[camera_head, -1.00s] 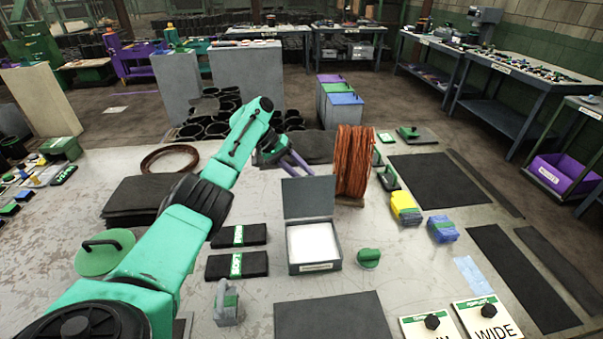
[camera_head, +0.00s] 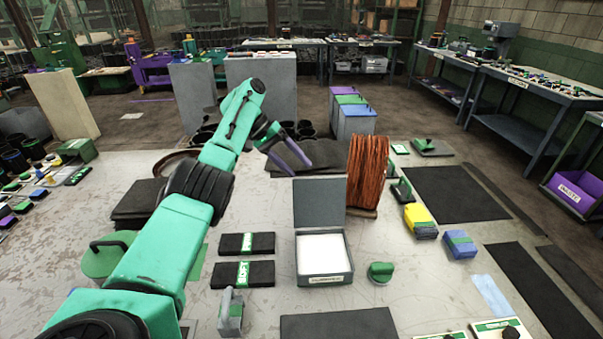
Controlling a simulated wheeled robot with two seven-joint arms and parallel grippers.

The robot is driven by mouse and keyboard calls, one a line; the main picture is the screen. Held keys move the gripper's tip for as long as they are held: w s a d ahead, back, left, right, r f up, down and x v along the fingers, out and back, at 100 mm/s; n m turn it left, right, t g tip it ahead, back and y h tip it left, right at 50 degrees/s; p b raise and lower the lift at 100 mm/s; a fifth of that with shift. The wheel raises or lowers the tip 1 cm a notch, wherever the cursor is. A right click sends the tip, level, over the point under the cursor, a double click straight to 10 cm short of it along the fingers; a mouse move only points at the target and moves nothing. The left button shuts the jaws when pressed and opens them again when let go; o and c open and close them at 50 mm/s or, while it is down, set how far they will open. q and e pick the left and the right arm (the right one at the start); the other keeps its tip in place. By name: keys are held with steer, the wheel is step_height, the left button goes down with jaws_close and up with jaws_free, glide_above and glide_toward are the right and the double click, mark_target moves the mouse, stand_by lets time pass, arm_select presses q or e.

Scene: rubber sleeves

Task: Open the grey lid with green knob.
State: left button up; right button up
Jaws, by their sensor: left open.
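A flat grey lid with a green knob (camera_head: 432,147) lies at the far right of the light table, beyond the black mats. My left gripper (camera_head: 294,164) is open and empty, its two purple fingers apart over the back of the table. It is well to the left of that lid, with the copper-coloured coil between them in the picture. A grey box (camera_head: 325,280) with a white inside stands in the middle, its plain grey lid (camera_head: 319,203) upright. A separate green knob (camera_head: 380,272) sits right of the box. My right gripper is not in view.
The copper coil (camera_head: 368,172) stands behind the box. Yellow (camera_head: 420,221) and blue (camera_head: 460,244) blocks lie to its right, beside black mats (camera_head: 455,194). Black packs (camera_head: 246,243) lie left of the box.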

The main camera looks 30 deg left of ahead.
mark_target(310, 186)
arm_select(q)
steer(key=c, duration=0.3)
steer(key=shift+n+t, duration=0.6)
steer(key=shift+n, duration=0.1)
steer(key=f+b, duration=0.1)
steer(key=f, duration=0.1)
steer(key=w+f+b, duration=0.1)
steer(key=f+b, duration=0.1)
steer(key=shift+a+f, duration=0.2)
steer(key=shift+f, duration=0.1)
jaws_close()
steer(key=a+f+n+t+h+b, duration=0.1)
steer(key=a+f+n+t+b, duration=0.55)
steer(key=b, duration=0.65)
steer(key=w+d+n+t, duration=0.1)
steer(key=d, duration=0.2)
steer(key=w+d+r, duration=0.1)
steer(key=d, duration=0.2)
steer(key=w+d+n+t+p, duration=0.1)
steer(key=d, duration=0.2)
steer(key=shift+w+d+r+n+t+h, duration=0.1)
steer(key=shift+w+r+n+t+h, duration=0.1)
steer(key=shift+r+n+t+h, duration=0.2)
steer(key=shift+s+d+r, duration=0.1)
steer(key=shift+s+d, duration=0.2)
steer(key=shift+s, duration=0.05)
steer(key=shift+w, duration=0.1)
